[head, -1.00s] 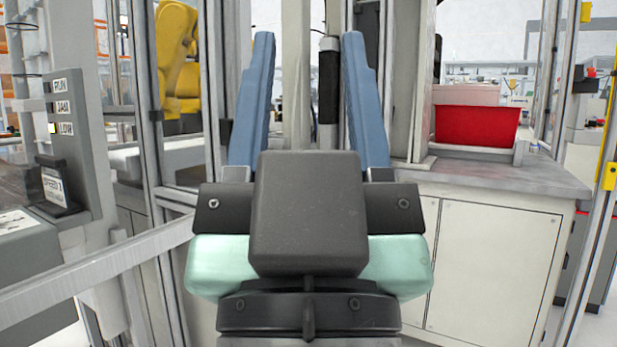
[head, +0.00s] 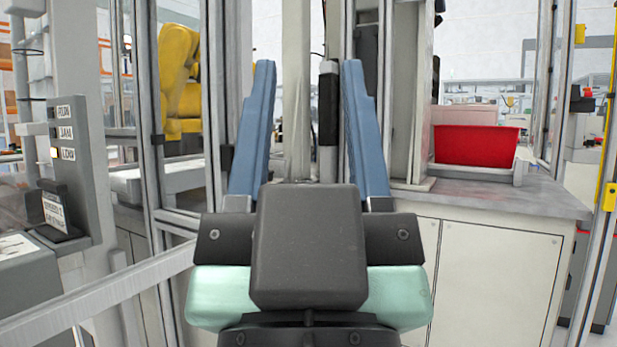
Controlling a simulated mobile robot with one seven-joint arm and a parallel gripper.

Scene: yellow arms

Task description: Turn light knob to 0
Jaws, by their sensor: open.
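My gripper (head: 308,80) is in the middle of the head view, its two blue fingers wide apart and pointing away from me. Nothing is between the fingers except the far background, a pale post and a dark cylinder. I cannot make out a light knob for certain. A grey control panel (head: 75,160) stands at the left, with labelled small buttons or lamps, the lowest one lit. A dark part with a white label (head: 54,211) sits at its lower left; I cannot tell what it is. My gripper is well to the right of the panel, apart from it.
A metal rail (head: 110,298) slants across the lower left. Metal frame posts and glass enclose a yellow robot arm (head: 180,85). A white cabinet (head: 490,270) with a grey top stands at the right, bearing a red bin (head: 475,145).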

